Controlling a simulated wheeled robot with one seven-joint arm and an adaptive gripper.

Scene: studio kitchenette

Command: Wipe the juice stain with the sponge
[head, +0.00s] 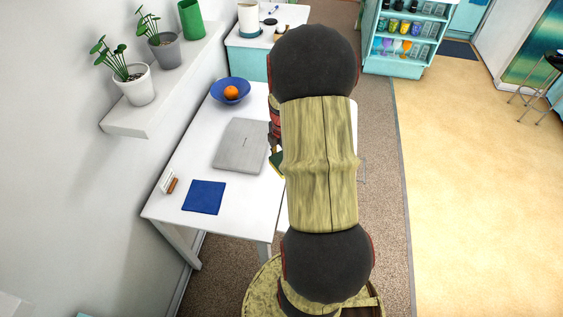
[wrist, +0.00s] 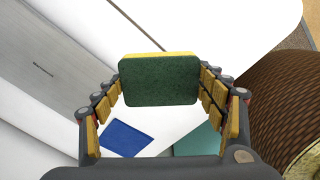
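The sponge (wrist: 160,82), dark green on its broad face with a yellow layer, is between the fingers of my gripper (wrist: 161,76) in the wrist view. Both fingers press on its short ends. In the head view a small green and yellow corner of the sponge (head: 276,161) shows beside my arm, over the white table (head: 228,205), right of the laptop. My arm covers most of the gripper there. I see no juice stain in either view; part of the table is hidden behind my arm.
A closed grey laptop (head: 241,145), a flat blue square (head: 204,197), a small card holder (head: 170,183) and a blue bowl (head: 231,90) with an orange stand on the table. A wall shelf (head: 160,110) with potted plants juts out at left. Open floor (head: 470,200) lies at right.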

